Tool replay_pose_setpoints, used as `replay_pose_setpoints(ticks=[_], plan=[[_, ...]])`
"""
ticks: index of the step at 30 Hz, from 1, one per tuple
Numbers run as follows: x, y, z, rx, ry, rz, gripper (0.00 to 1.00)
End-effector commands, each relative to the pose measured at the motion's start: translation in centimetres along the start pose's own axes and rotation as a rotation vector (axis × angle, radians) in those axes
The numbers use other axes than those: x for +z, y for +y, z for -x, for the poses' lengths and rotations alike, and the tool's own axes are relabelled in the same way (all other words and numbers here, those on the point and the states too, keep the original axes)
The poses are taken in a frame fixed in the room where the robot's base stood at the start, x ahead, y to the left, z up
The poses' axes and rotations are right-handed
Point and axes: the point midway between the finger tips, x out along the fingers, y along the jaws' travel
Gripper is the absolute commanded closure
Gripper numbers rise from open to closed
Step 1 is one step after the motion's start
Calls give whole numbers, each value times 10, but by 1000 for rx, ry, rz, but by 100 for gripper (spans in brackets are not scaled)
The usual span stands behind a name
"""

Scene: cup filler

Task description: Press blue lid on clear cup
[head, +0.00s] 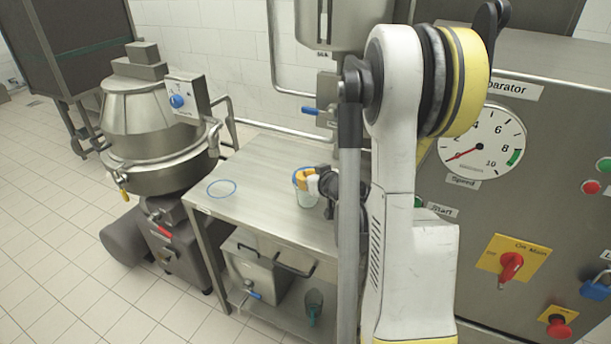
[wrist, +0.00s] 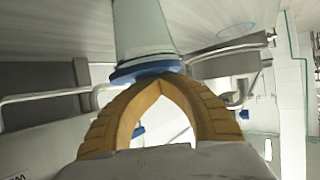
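The clear cup (wrist: 140,35) stands on the steel table, and in the wrist view it appears upside down. A blue band, which looks like the blue lid (wrist: 130,73), sits around its rim, slightly tilted in that view. I cannot tell whether it is fully seated. My gripper (wrist: 161,76) has orange fingers whose tips meet in an arch. The tips overlap the blue edge; I cannot tell whether they touch it. In the head view my gripper (head: 308,180) is at the top of the cup (head: 304,200), partly hiding it and its rim.
A blue ring outline (head: 221,188) lies flat on the left of the steel table (head: 265,165). A steel tank (head: 255,260) and a dark translucent vessel (head: 314,306) are on the lower shelf. A filler hopper with a pipe hangs behind the cup, and a control cabinet (head: 450,215) stands at right.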

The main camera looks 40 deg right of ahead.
Motion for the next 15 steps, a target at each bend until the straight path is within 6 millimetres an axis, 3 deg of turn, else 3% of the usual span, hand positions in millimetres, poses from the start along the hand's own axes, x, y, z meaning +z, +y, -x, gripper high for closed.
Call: replay_pose_setpoints(ticks=[15], plan=[[7,-2,-3,-7,-7,2,100]])
